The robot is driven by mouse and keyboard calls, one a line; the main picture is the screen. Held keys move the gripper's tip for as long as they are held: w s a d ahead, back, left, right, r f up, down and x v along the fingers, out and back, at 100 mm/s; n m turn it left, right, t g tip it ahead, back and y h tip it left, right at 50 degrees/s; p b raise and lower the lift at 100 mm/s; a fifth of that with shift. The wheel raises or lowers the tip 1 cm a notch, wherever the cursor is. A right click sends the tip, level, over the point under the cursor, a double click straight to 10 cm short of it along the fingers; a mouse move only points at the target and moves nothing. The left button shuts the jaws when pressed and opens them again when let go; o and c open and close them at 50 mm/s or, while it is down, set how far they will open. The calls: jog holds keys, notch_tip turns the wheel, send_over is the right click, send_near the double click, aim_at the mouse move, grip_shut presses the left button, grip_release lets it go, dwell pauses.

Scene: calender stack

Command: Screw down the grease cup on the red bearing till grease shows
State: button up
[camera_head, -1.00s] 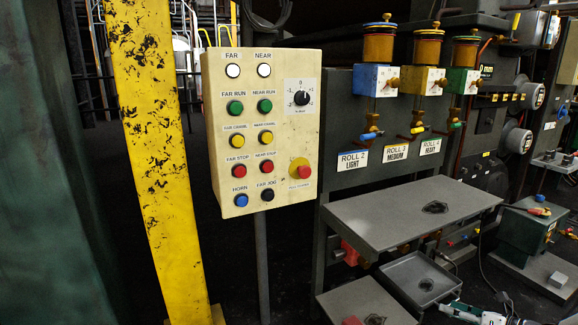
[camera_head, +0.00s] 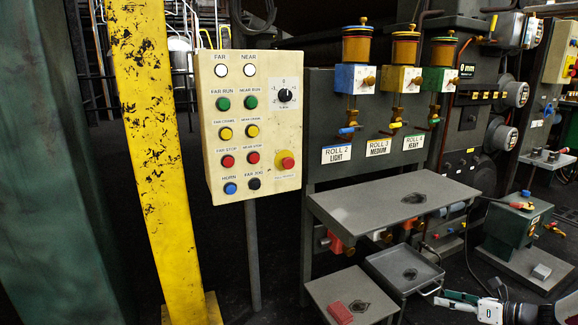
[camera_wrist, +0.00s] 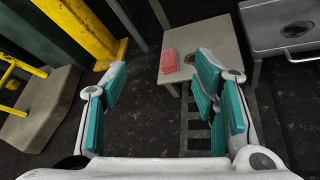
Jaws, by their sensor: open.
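A red bearing block (camera_head: 335,243) shows under the front edge of the grey shelf in the head view, partly hidden by the shelf. A small brass-coloured part (camera_head: 349,251) sits beside it and may be its grease cup; it is too small to tell. No grease can be made out there. My gripper (camera_head: 452,302) is at the bottom right of the head view, low and to the right of the bearing, apart from it. In the wrist view my gripper (camera_wrist: 160,85) is open and empty, its teal pads spread above the dark floor.
A low grey table (camera_head: 322,290) carries a red pad (camera_head: 340,313), also in the wrist view (camera_wrist: 182,63). A grey tray (camera_head: 425,262) stands beside it. A yellow post (camera_head: 155,160) and control panel (camera_head: 240,190) stand left. A green machine (camera_head: 520,222) stands right.

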jog(key=s+a+r+n+g+y, duration=0.15)
jog(key=a+r+n+g, duration=0.25)
jog(key=a+r+n, duration=0.45)
jog(key=s+a+r+n+g+h, duration=0.1)
jog(key=s+a+r+n+g, duration=0.4)
jog(key=a+r, duration=0.7)
jog(key=s+a+r+n+g+h, duration=0.2)
jog(key=s+a+r+n+h, duration=0.1)
jog(key=s+a+r+n, duration=0.6)
jog(key=s+a+r+n+h, duration=0.1)
jog(key=s+n+h, duration=0.75)
jog(key=s, duration=1.65)
notch_tip(320, 180, up, 37)
jog(key=n+t+y+p, duration=0.2)
jog(key=n+t+p, duration=0.1)
jog(key=p, duration=3.1)
jog(key=shift+d+t+y+p, duration=0.15)
jog(key=shift+t+y+p, duration=0.25)
jog(key=shift+t, duration=0.3)
